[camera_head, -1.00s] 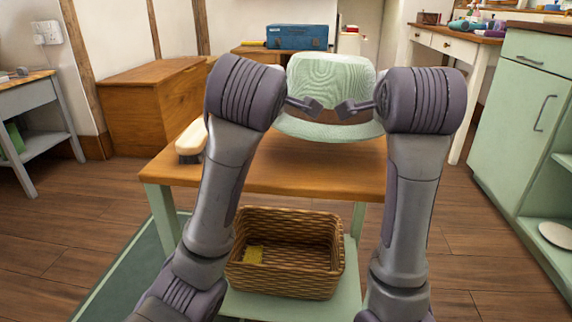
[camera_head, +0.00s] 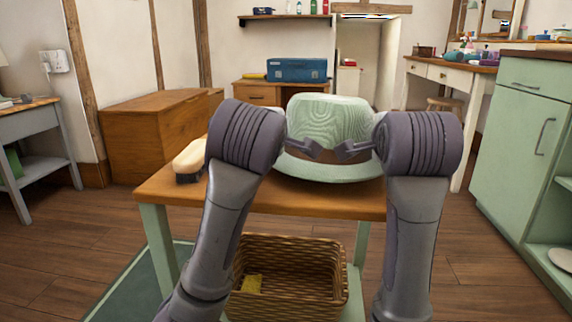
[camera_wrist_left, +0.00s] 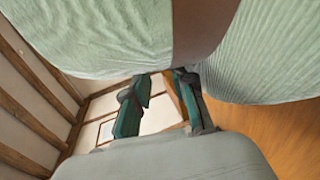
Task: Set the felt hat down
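The pale green felt hat (camera_head: 328,118) with a brown band is upright over the wooden table (camera_head: 250,203), between my two grippers. I cannot tell whether its brim touches the tabletop. My left gripper (camera_head: 303,149) is at the band's left side, and my right gripper (camera_head: 352,149) is at its right side. In the left wrist view, the hat (camera_wrist_left: 90,35) fills the top. The left gripper's fingers (camera_wrist_left: 160,85) stand apart there, with pale background visible between them. Contact at the fingertips is unclear. The right gripper's finger gap is not visible.
A brush (camera_head: 190,158) lies at the table's left end. A wicker basket (camera_head: 300,262) with a yellow item sits on the lower shelf. A wooden chest (camera_head: 150,135) stands at left, a green cabinet (camera_head: 520,150) at right. Bare tabletop shows at the front.

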